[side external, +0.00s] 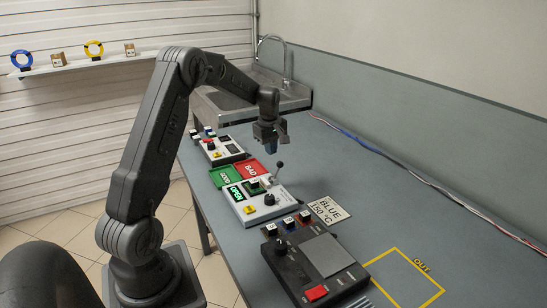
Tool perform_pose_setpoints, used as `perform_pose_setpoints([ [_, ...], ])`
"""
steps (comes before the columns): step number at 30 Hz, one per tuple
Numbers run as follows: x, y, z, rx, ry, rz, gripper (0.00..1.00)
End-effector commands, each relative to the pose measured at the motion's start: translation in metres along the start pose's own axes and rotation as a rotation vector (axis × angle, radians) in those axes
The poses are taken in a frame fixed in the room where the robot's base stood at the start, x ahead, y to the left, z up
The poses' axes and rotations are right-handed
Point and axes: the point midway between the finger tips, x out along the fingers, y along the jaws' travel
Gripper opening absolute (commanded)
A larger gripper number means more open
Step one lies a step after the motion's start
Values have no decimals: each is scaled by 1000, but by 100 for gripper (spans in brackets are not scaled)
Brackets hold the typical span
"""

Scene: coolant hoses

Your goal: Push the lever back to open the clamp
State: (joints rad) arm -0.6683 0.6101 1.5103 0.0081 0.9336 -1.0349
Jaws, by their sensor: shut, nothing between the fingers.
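The unit has a lit green "OPEN" sign (236,192), a yellow button and a dark knob (269,199). My gripper (271,151) points down, above and behind the lever in the picture, over the area of the red tray. It is shut and holds nothing. It appears apart from the lever. The clamp jaws are too small to make out.
A green "GOOD" tray (225,177) and red "BAD" tray (252,169) lie behind the unit. Another control box (217,148) stands farther back. A black panel (315,262) and a "BLUE 150 °C" card (327,209) are in front. The yellow "OUT" square (403,285) is empty.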

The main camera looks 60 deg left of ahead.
Motion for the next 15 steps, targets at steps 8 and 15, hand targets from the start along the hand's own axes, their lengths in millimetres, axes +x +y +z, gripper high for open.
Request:
perform_pose_setpoints([
  [8, -51, 12, 1, 0, 2, 1, 0],
  [15, -68, 15, 2, 0, 1, -1, 0],
])
